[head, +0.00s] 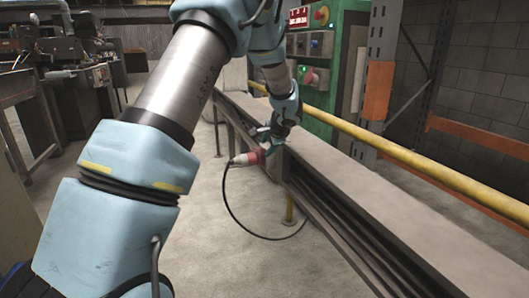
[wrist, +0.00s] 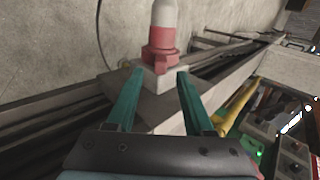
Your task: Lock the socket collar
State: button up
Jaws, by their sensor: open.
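A red and white plug (wrist: 163,15) with a black cable sits at a red collar (wrist: 159,58) on a pale grey socket box (wrist: 165,82) in the wrist view. In the head view the plug (head: 240,160) juts left from the red collar (head: 257,156) beside a long grey beam. My gripper (wrist: 160,72) has two green fingers, open, one on each side of the socket box just short of the collar. Nothing is held between them. In the head view my gripper (head: 268,146) is small and partly hidden by my arm.
The long grey beam (head: 350,190) runs from the middle to the lower right. A yellow rail (head: 400,152) runs behind it, with a green control cabinet (head: 325,85) and rack posts beyond. The black cable (head: 228,205) loops down to the floor. Machinery (head: 75,55) stands at the left.

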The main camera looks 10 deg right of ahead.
aim_at(264, 150)
jog(key=shift+x, duration=1.8)
grip_shut()
